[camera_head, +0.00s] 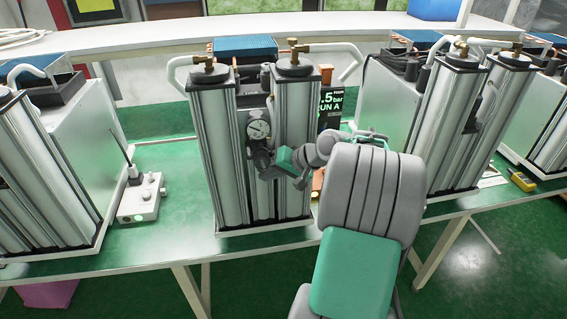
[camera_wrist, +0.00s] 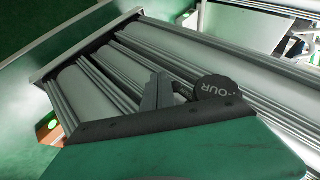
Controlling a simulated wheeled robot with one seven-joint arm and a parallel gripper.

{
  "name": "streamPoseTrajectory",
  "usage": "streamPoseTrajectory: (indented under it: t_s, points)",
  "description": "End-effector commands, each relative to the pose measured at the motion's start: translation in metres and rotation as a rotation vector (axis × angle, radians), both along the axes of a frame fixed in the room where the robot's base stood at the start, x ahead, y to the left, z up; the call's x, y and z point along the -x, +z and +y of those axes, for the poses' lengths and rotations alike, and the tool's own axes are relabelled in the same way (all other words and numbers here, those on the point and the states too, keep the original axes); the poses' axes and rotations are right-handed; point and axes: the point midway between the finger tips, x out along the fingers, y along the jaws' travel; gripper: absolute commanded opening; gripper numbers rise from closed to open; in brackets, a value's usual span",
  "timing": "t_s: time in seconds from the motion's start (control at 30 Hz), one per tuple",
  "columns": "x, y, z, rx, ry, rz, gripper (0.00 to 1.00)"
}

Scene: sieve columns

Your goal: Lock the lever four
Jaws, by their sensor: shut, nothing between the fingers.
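The rest of the lever is hidden. My gripper (camera_wrist: 158,85) is shut and empty, its grey fingertips just left of the disc; I cannot tell whether they touch it.
The middle unit's left column (camera_head: 218,155) and right column (camera_head: 294,105) stand close around the gauge. A grey box with knobs (camera_head: 140,198) sits on the green bench to the left. Another sieve unit (camera_head: 455,125) stands right. A yellow meter (camera_head: 522,181) lies farther right.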

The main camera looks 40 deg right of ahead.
Motion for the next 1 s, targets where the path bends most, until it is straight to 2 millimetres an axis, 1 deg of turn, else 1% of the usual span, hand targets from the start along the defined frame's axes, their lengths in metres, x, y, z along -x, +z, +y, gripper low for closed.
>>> streamPoseTrajectory:
  t_s: [0.37,0.7,0.8,1.0]
  points:
    - [0.000,0.001,0.000,0.000,0.000,0.000,0.00]
    - [-0.001,0.019,0.000,0.003,0.001,-0.006,0.00]
    - [-0.002,0.022,-0.001,0.006,0.002,-0.011,0.00]
    - [-0.001,0.019,0.000,0.003,0.001,-0.006,0.00]
